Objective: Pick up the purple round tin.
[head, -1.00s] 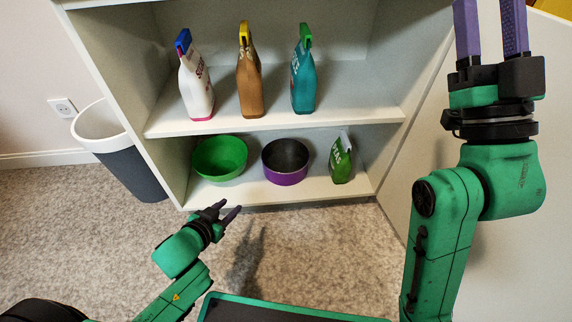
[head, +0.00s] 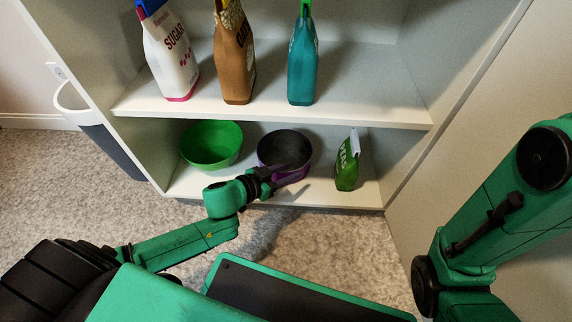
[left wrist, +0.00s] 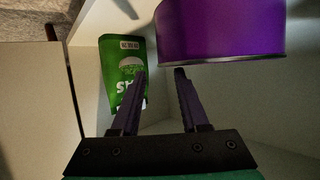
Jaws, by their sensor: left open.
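The purple round tin (head: 272,158) stands on the lower shelf with its dark open top facing up. It also shows in the left wrist view (left wrist: 221,32), large at the top right. My left gripper (head: 292,172) reaches in at the tin's front and covers part of it in the head view. In the left wrist view its two fingers (left wrist: 161,74) are apart with nothing between them, and the tin is above and right of their tips. I cannot tell whether a finger touches it. My right arm shows at the right, but its gripper is out of frame.
A green bowl (head: 212,146) stands left of the tin and a green bag (head: 347,164) right of it. The upper shelf (head: 375,104) holds a sugar bag (head: 170,55), a brown bag (head: 233,60) and a teal bag (head: 302,65). A bin (head: 112,148) stands left of the hutch.

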